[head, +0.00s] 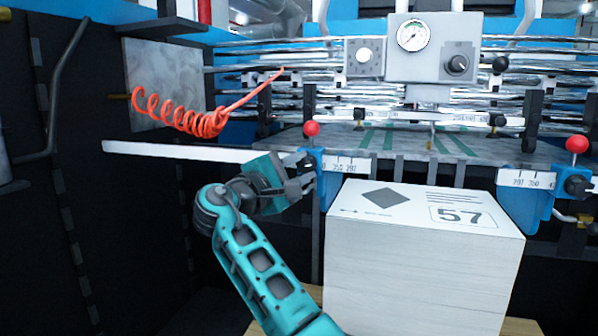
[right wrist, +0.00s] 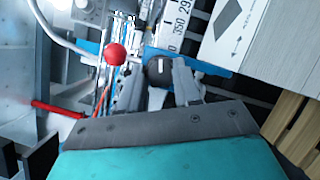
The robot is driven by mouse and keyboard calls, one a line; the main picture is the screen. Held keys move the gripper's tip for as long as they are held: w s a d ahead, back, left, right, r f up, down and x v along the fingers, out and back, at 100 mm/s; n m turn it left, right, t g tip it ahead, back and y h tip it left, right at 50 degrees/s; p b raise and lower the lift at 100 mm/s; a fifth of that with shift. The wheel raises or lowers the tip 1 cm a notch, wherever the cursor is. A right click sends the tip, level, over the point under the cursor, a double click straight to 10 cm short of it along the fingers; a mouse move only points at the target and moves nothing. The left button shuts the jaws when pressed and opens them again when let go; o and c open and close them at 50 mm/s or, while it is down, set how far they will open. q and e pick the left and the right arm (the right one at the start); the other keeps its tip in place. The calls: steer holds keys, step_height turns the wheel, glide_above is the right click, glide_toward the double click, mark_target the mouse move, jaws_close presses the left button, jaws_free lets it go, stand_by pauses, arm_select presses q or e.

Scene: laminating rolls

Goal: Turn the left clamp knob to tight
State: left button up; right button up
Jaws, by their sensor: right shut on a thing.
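The left clamp is a blue block (head: 329,186) with a white number scale (head: 346,163) and a red ball-topped lever (head: 311,128). Its black round knob (right wrist: 158,72) has a white mark and shows in the right wrist view. My right gripper (head: 301,174) is at the left side of this clamp, its fingers one on each side of the knob. In the right wrist view the gripper (right wrist: 160,82) is shut on the knob, with the red ball (right wrist: 115,54) beside the fingers. In the head view the fingers largely hide the knob. My left gripper is not in view.
A tall paper stack (head: 420,265) marked 57 stands just right of my right arm. The right clamp (head: 525,203) has its own black knob (head: 577,186) and red ball. A white bar (head: 180,152) runs left of the gripper, below a coiled red hose (head: 180,115).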

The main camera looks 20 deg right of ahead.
steer(key=shift+r+m+g+y, duration=0.1)
steer(key=shift+m+g+y, duration=0.4)
steer(key=shift+m, duration=1.2)
steer(key=o, duration=1)
steer(key=shift+o, duration=0.2)
steer(key=v, duration=1.2)
steer(key=shift+a+p, duration=0.35)
steer(key=shift+a, duration=0.05)
steer(key=shift+s+a, duration=0.1)
steer(key=shift+s, duration=0.1)
